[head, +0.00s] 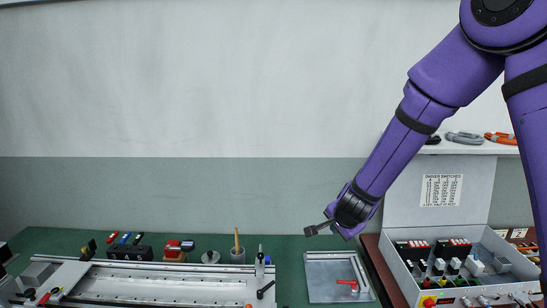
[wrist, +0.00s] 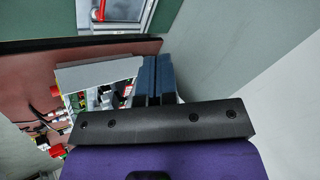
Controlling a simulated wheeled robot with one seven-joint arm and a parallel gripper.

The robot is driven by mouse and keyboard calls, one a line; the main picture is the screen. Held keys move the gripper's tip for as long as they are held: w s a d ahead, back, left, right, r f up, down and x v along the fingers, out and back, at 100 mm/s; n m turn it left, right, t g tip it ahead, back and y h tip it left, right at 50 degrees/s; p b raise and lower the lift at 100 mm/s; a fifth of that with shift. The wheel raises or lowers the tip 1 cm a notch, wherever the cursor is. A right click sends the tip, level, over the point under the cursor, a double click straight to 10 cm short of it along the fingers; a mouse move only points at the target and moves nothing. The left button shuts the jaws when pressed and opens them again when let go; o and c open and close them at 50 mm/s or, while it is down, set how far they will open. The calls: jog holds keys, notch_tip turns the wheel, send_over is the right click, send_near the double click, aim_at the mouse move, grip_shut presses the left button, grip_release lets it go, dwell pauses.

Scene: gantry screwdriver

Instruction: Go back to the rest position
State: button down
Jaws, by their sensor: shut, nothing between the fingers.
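My gripper (head: 318,229) is shut and empty. In the head view it hangs in the air above the back of the green bench, over the grey metal tray (head: 325,291), at the end of my purple arm. It points to the left. In the wrist view its dark fingers (wrist: 152,80) lie side by side with nothing between them. The gantry (head: 160,281) with its long light rail lies on the bench at the lower left, well apart from my gripper.
An open control box (head: 500,262) with several switches stands on the right, its lid raised. A red-handled tool (head: 352,283) lies in the tray. The air left of my gripper is free.

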jog(key=s+d+r+n+y, duration=0.15)
jog(key=s+r+n, duration=0.25)
jog(key=s+r, duration=0.45)
jog(key=s+d+r+n+y, duration=0.1)
jog(key=s+d+r+n, duration=0.3)
jog(key=r, duration=0.7)
jog(key=s+d+r+n+h, duration=0.1)
jog(key=s+d, duration=0.1)
jog(key=s, duration=0.5)
jog(key=s+d+r+n+g+h, duration=0.1)
jog(key=s+d+r, duration=0.1)
jog(key=s, duration=0.5)
jog(key=s+d+r+n+g+h, duration=0.1)
jog(key=s+d+r, duration=0.1)
jog(key=s, duration=0.5)
jog(key=shift+d+r, duration=0.25)
jog(key=shift+d, duration=0.2)
